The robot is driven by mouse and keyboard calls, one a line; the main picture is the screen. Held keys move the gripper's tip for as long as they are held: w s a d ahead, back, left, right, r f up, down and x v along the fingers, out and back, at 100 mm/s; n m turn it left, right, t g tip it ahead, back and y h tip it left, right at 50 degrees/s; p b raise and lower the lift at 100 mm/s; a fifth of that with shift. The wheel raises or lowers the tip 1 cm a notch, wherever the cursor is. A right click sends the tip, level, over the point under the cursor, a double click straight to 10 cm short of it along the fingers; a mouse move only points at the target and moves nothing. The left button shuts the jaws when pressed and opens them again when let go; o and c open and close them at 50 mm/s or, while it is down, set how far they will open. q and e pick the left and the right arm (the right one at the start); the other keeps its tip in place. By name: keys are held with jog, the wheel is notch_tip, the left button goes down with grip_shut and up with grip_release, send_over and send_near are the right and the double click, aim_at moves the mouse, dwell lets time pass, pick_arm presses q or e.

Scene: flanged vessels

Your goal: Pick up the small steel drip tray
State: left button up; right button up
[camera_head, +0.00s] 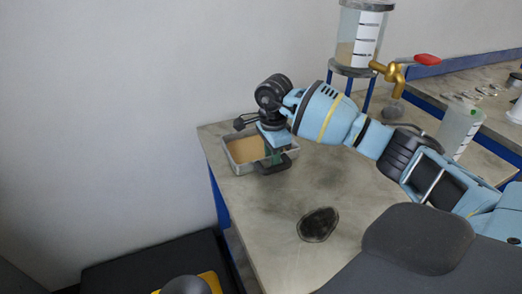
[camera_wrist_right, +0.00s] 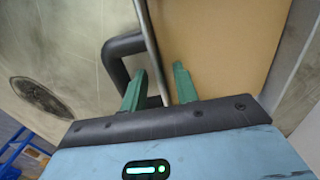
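The small steel drip tray (camera_head: 230,159) sits at the far left corner of the bench, with tan contents inside. A black handle (camera_head: 275,167) sticks out on its right side. My right gripper (camera_head: 273,152) is over that side, pointing down. In the right wrist view, the green fingers (camera_wrist_right: 160,85) are apart. The tray's thin rim (camera_wrist_right: 150,40) runs between them, one finger over the tan inside, the other beside the black handle loop (camera_wrist_right: 108,62). Whether the fingers touch the wall cannot be told. My left gripper is not in view.
The bench top (camera_head: 270,220) is mostly clear around a dark oval patch (camera_head: 318,224). A graduated vessel (camera_head: 350,45) on a blue-legged stand, with a brass valve (camera_head: 392,72) and red lever (camera_head: 427,59), stands behind my right arm. Another clear vessel (camera_head: 458,128) is at right.

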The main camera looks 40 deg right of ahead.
grip_shut()
jog(key=shift+r, duration=0.1)
jog(key=shift+w+r, duration=0.1)
jog(key=shift+r, duration=0.45)
notch_tip(320, 180, up, 2)
jog(key=shift+r, duration=0.25)
jog(key=s+a, duration=0.1)
jog(key=s, duration=0.4)
jog(key=s+a, duration=0.2)
jog(key=s, duration=0.3)
jog(key=s+a+r+b, duration=0.1)
jog(key=s, duration=0.4)
jog(key=shift+s+a+r, duration=0.1)
jog(key=shift+s+a, duration=0.05)
jog(key=shift+s, duration=0.15)
